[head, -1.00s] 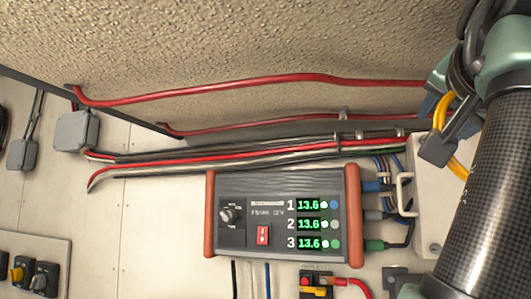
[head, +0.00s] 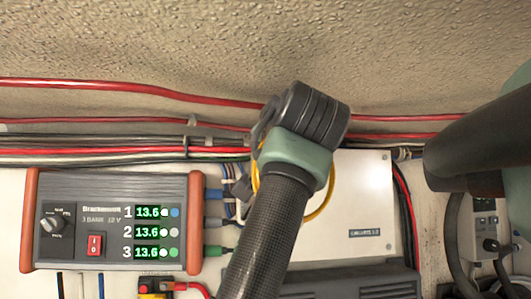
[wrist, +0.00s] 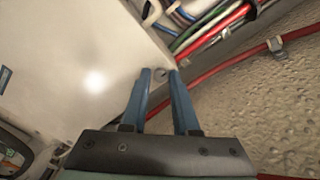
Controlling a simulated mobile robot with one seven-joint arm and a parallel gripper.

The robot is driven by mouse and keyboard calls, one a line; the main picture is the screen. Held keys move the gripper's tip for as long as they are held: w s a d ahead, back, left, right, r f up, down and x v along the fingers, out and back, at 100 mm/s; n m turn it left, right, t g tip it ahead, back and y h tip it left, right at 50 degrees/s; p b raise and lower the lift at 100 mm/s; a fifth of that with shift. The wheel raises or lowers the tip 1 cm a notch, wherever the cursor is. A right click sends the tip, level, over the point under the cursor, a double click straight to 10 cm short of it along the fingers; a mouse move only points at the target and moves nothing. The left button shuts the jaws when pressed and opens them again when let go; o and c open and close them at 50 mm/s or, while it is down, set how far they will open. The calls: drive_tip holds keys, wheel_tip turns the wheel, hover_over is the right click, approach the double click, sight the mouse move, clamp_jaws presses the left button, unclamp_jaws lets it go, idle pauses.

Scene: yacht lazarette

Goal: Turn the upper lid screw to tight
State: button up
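The white box lid (head: 362,190) is partly covered by my arm in the head view. In the wrist view, the lid (wrist: 60,50) fills the upper left, and a small round screw (wrist: 162,72) sits at its corner, close to the cable run. My gripper (wrist: 159,73) points at that corner with its two blue fingers a little apart. The screw shows between the fingertips, and no grip on it is visible. Whether the tips touch the lid, and which way the screw is turned, I cannot tell. My fingers are hidden in the head view.
Red cables (head: 150,88) run along the textured surface above the lid; clipped cables also pass close to the right finger in the wrist view (wrist: 230,22). A charger with green displays (head: 110,222) is left of my arm. A yellow cable (head: 322,208) loops behind my wrist.

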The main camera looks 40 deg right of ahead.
clamp_jaws()
drive_tip(key=shift+m, duration=0.3)
drive_tip(key=m+b, duration=0.6)
drive_tip(key=m, duration=0.9)
drive_tip(key=shift+m+b, duration=0.3)
idle(0.5)
